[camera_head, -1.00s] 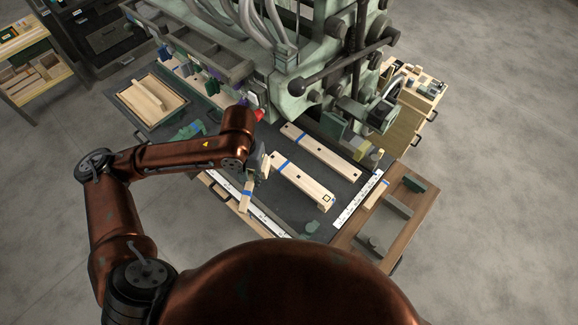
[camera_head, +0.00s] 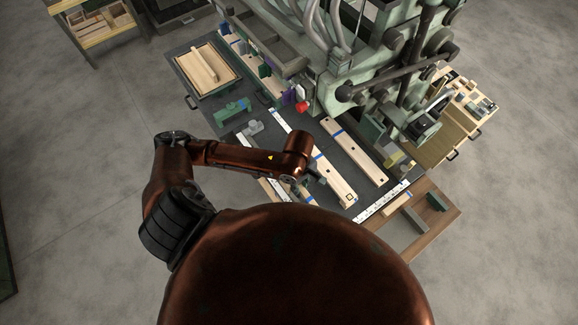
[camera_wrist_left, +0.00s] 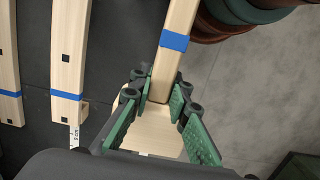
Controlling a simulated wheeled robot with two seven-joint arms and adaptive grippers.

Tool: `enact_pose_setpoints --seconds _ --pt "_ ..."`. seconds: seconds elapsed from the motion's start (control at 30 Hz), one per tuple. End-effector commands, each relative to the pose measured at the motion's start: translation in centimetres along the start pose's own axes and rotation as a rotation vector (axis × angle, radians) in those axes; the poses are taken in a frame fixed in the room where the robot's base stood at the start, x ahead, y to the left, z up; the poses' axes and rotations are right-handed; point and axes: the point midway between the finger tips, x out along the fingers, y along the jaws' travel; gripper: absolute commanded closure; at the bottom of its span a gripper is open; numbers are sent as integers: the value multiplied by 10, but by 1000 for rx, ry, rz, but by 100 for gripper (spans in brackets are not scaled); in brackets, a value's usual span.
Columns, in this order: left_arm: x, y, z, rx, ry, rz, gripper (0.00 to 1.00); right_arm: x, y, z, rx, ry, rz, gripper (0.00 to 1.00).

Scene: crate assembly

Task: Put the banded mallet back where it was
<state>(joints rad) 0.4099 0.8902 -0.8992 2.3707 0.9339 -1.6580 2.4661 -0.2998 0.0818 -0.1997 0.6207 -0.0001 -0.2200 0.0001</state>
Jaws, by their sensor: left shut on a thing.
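My left gripper (camera_wrist_left: 160,92) has its green-padded fingers closed around a pale wooden piece, the banded mallet (camera_wrist_left: 173,62). In the left wrist view the mallet's handle with its blue band runs up from between the fingers, and a broader pale wooden part shows between the pads. In the head view my left gripper (camera_head: 314,178) is beside the near half of a long blue-banded board, and my arm hides most of the mallet. My right gripper is not in view.
Two long blue-banded wooden boards (camera_head: 335,180) (camera_head: 358,155) lie on the dark bench top. A white ruler strip (camera_head: 382,201) lies near its right edge. A wooden tray (camera_head: 207,72) sits at the far left. The green machine (camera_head: 330,75) stands behind. Dark surface shows between the boards.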

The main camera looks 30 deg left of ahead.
Motion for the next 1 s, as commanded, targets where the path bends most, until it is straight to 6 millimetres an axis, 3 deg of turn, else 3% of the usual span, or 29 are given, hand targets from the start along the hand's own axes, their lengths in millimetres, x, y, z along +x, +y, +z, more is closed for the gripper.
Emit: enact_pose_setpoints --seconds 0.37,0.5,0.7,0.87,1.0 --pt "28 36 -84 -7 5 2 100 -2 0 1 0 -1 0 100" --pt "54 45 -104 -6 3 1 100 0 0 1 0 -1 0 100" --pt "74 53 -122 -3 2 2 100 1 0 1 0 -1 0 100" --pt "82 56 -130 -2 4 1 100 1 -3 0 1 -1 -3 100" --pt "102 56 -131 -1 1 1 100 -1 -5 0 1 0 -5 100"
